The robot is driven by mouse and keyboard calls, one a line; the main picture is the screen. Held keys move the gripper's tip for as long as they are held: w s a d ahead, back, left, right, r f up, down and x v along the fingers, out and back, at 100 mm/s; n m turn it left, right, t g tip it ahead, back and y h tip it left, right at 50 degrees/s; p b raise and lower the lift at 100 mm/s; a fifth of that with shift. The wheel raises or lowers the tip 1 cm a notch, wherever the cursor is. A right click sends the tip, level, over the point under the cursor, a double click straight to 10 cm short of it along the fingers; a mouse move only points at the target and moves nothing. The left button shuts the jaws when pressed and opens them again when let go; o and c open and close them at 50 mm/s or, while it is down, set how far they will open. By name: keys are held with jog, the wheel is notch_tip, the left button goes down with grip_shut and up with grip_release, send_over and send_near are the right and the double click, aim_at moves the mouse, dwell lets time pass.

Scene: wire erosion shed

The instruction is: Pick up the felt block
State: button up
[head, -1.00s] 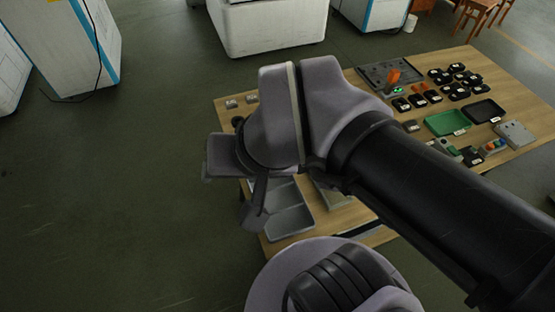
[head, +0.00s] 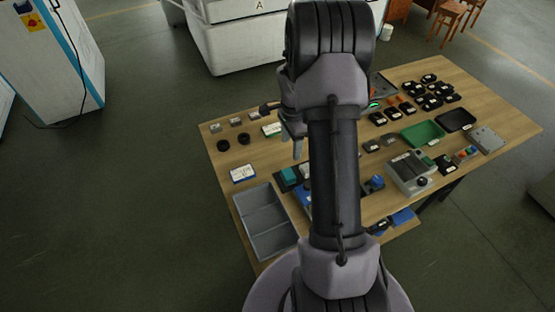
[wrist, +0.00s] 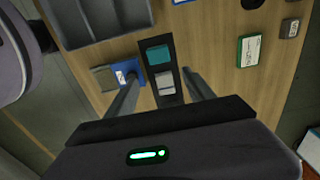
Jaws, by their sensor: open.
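A dark tray (wrist: 174,98) lies on the wooden table, with a teal block (wrist: 159,54) and a light grey block (wrist: 164,84) on it. I cannot tell for certain which of them is the felt block. The teal block also shows in the head view (head: 289,176), left of my arm. My gripper (wrist: 157,80) is open and empty; in the wrist view its fingers stand either side of the tray, with the grey block between them in the picture. Their height above it is unclear. In the head view my arm hides part of the tray.
A grey two-part bin (head: 264,222) stands at the table's left front edge. A blue item (wrist: 126,70) lies beside the tray, near the left finger. A white-and-green box (wrist: 249,51) is off to the right. A control box (head: 408,172) and a green tray (head: 423,133) stand farther right.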

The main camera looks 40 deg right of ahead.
jog(key=b, duration=0.3)
send_over(289, 174)
jog(key=f, duration=1)
jog(key=shift+w+d, duration=0.15)
jog(key=shift+w, duration=0.1)
jog(key=f+b, duration=0.1)
jog(key=f, duration=0.2)
jog(key=f+b, duration=0.1)
jog(key=f, duration=0.2)
jog(key=shift+s+a+f, duration=0.1)
jog(key=shift+a+f, duration=0.1)
jog(key=shift+r, duration=0.15)
jog(key=shift+c, duration=0.6)
jog(key=c, duration=1)
notch_tip(289, 174, up, 10)
jog(key=p, duration=0.3)
